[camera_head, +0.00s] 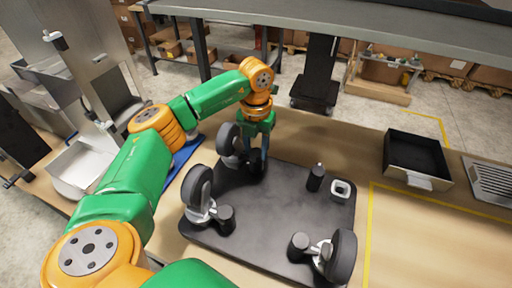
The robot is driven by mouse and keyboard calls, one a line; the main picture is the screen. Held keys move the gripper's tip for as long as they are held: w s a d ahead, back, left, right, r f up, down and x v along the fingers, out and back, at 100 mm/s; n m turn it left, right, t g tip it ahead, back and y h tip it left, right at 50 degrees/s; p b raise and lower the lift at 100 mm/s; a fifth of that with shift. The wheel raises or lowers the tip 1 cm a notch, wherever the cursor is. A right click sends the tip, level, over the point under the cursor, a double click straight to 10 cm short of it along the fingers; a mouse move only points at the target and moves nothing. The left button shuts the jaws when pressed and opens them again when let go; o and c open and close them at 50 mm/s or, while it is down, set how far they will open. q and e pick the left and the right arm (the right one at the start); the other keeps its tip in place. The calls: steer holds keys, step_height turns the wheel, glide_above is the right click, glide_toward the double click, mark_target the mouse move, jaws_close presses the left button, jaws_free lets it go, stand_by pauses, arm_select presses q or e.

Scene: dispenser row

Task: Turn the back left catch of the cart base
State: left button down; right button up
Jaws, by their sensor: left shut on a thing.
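The cart base (275,215) is a dark plate lying on the bench, wheels up. A wheel (227,138) stands at its back left corner. My left gripper (258,160) points down beside that wheel. It is shut on the back left catch (254,169), a dark knob mostly hidden by the fingers. The front left corner has a wheel (199,188) and a black catch (226,218). The front right corner has a wheel (342,256) and a catch (299,245). The back right corner has a black catch (316,178) and a pale square socket (342,190) without a wheel. My right gripper is not in view.
A black open bin (415,160) and a slotted metal tray (490,180) are on the right of the bench. A blue mat (185,152) and a pale tray (82,168) are at left. A grey shelf (340,31) runs across behind. Bench space right of the plate is clear.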

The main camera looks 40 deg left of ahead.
mark_target(256, 152)
arm_select(q)
steer(key=shift+r+n, duration=0.1)
steer(key=shift+n, duration=0.2)
steer(key=shift+c, duration=2.1)
jaws_free()
steer(key=shift+w+r, duration=0.1)
steer(key=shift+r, duration=0.05)
step_height(256, 152, up, 7)
steer(key=shift+f+b, duration=0.1)
steer(key=shift+b, duration=0.7)
steer(key=shift+f, duration=0.1)
